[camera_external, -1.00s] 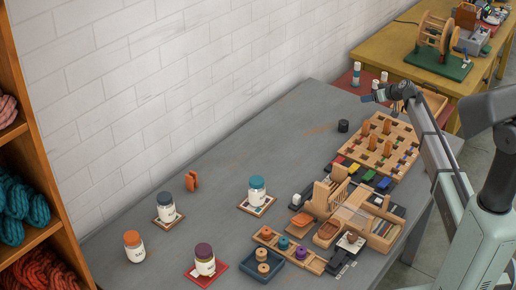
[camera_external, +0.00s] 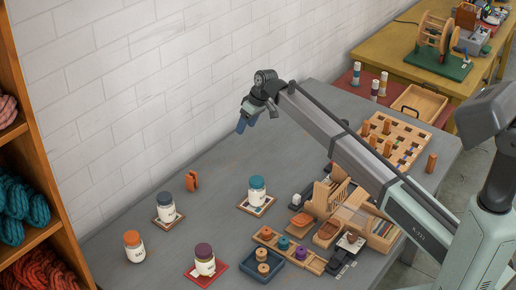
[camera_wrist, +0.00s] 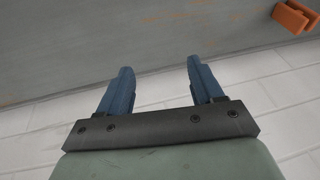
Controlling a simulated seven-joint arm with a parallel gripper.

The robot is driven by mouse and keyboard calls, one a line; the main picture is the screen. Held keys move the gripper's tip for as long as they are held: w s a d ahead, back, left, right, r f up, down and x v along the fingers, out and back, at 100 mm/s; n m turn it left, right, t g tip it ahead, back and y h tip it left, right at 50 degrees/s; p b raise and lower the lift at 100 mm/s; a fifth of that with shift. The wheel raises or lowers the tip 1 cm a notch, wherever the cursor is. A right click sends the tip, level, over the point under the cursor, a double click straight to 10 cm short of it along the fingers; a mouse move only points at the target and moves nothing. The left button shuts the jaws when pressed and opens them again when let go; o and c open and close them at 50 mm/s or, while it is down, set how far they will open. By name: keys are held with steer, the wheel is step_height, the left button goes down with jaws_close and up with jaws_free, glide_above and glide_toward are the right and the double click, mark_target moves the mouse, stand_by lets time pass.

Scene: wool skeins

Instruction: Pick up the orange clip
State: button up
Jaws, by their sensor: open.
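The orange clip (camera_external: 192,181) stands on the grey table near the white brick wall, behind the jars. It also shows in the upper right corner of the wrist view (camera_wrist: 294,16), partly cut off by the frame edge. My gripper (camera_external: 243,126) is in the air near the wall, above the table and to the right of the clip. In the wrist view its two blue fingers (camera_wrist: 154,75) are apart with nothing between them.
A dark-lidded jar (camera_external: 166,207), an orange-lidded jar (camera_external: 134,246), a purple-lidded jar (camera_external: 205,259) and a teal-lidded jar (camera_external: 257,190) stand on the table (camera_external: 225,221). Wooden trays and a peg board (camera_external: 412,131) fill the right side. Bare table surrounds the clip.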

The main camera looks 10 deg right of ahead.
steer(key=s+a+r+g+h, duration=0.1)
steer(key=s+a+r+h, duration=0.1)
steer(key=s+a, duration=0.85)
step_height(320, 180, up, 2)
steer(key=h, duration=0.2)
glide_above(192, 180)
steer(key=w, duration=0.2)
steer(key=shift+n, duration=0.4)
steer(key=f, duration=0.8)
steer(key=shift+s+d+f, duration=0.15)
steer(key=shift+s+d, duration=0.1)
steer(key=shift+d, duration=0.05)
steer(key=shift+w+a+f, duration=0.1)
steer(key=shift+a+f, duration=0.05)
steer(key=shift+f, duration=0.75)
steer(key=shift+w+a+f, duration=0.1)
steer(key=shift+f, duration=0.8)
steer(key=shift+w+a+f, duration=0.1)
steer(key=shift+a+f, duration=0.05)
steer(key=shift+f, duration=0.75)
steer(key=c, duration=1)
steer(key=shift+c, duration=0.2)
steer(key=shift+r, duration=0.15)
